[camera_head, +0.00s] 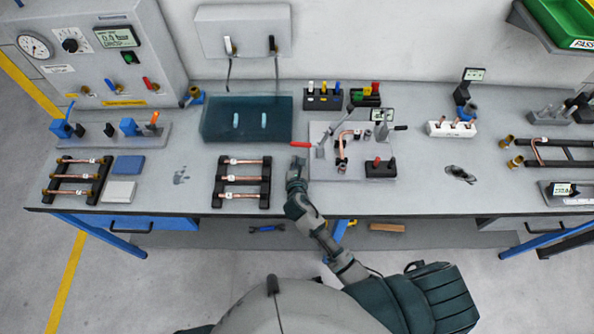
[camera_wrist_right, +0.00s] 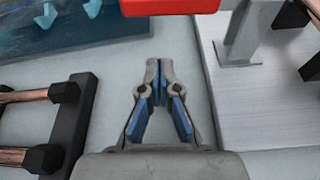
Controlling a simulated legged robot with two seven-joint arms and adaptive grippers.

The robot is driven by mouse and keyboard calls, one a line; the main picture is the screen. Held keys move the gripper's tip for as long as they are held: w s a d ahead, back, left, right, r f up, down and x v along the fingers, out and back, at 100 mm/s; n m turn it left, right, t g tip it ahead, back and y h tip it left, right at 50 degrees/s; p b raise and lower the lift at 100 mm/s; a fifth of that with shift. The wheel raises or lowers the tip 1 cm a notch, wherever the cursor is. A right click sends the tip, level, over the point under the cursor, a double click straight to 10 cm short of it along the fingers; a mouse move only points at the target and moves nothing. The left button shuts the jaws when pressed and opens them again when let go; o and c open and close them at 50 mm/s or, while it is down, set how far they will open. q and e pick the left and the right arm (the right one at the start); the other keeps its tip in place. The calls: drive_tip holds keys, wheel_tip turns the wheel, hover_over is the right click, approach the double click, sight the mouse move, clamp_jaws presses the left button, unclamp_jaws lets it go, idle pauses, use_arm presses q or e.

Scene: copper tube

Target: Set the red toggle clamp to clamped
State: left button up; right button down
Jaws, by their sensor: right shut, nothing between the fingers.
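The red toggle clamp's red handle (camera_head: 301,144) sticks out to the left of the grey fixture plate (camera_head: 322,130). Its grey metal part (camera_head: 320,151) stands at the plate's left side, next to a bent copper tube (camera_head: 342,140). My right gripper (camera_head: 298,162) is just in front of the handle, nearer to me. In the right wrist view, the gripper (camera_wrist_right: 159,66) is shut and empty, and the red handle (camera_wrist_right: 170,6) crosses the top edge beyond the fingertips, apart from them. The left gripper is not in view.
A black rack with copper tubes (camera_head: 241,182) lies left of my right gripper. A dark teal tray (camera_head: 247,119) lies behind it. A black block with a red knob (camera_head: 381,168) stands at the plate's right front. The bench (camera_head: 180,174) has free room left of the rack.

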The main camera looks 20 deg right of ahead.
drive_tip(key=shift+a+x, duration=0.2)
drive_tip(key=shift+x, duration=0.75)
wheel_tip(320, 180, up, 3)
drive_tip(key=shift+a+p, duration=0.1)
drive_tip(key=shift+p, duration=0.55)
drive_tip(key=shift+s+r, duration=0.2)
drive_tip(key=shift+r, duration=0.35)
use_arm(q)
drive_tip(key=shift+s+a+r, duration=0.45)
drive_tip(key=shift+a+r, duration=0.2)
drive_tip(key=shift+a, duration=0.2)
use_arm(e)
drive_tip(key=shift+d, duration=0.25)
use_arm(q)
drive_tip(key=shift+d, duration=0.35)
use_arm(e)
drive_tip(key=shift+w+d, duration=0.1)
drive_tip(key=shift+d, duration=0.05)
